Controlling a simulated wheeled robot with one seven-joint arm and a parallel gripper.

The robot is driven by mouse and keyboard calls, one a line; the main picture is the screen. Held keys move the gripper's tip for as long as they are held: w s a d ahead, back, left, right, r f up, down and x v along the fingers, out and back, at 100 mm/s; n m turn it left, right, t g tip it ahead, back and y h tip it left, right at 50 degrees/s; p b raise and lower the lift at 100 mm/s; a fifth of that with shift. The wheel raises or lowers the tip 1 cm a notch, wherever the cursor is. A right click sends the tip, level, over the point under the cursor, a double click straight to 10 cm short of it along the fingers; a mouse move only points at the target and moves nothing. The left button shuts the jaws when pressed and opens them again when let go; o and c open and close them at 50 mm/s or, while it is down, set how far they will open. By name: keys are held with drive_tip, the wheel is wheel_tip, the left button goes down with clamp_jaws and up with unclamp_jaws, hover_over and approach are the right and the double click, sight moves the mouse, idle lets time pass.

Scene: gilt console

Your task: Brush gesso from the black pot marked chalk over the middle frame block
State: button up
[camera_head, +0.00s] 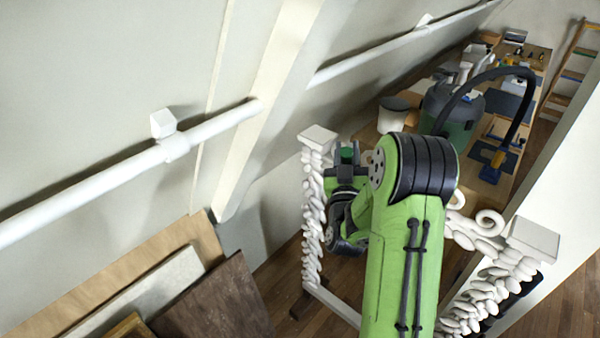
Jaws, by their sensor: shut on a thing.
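My gripper (347,158) is at the end of my arm, by the left carved post of a white console. It is small and partly hidden behind my own arm. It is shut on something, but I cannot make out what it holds. The black pot marked chalk and the middle frame block cannot be picked out. My arm covers much of the middle of the view.
The white carved console has a left post (312,220) and a right corner block (533,238). Behind it, a long cluttered bench (530,75) holds a dark vacuum (455,130) with a hose and a pale bucket (393,116). Boards (215,300) lean at lower left.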

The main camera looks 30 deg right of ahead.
drive_tip(key=s+d+r+m+g+h+p, duration=0.1)
drive_tip(key=s+d+r+m+g+h, duration=0.6)
drive_tip(key=s+d+r+m+h, duration=0.3)
drive_tip(key=s+d+r+m, duration=0.1)
drive_tip(key=s+d+r, duration=0.2)
drive_tip(key=s+d, duration=0.1)
drive_tip(key=shift+s+d+g, duration=0.3)
drive_tip(key=shift+s+d, duration=0.05)
drive_tip(key=shift+d, duration=0.55)
drive_tip(key=shift+r, duration=0.1)
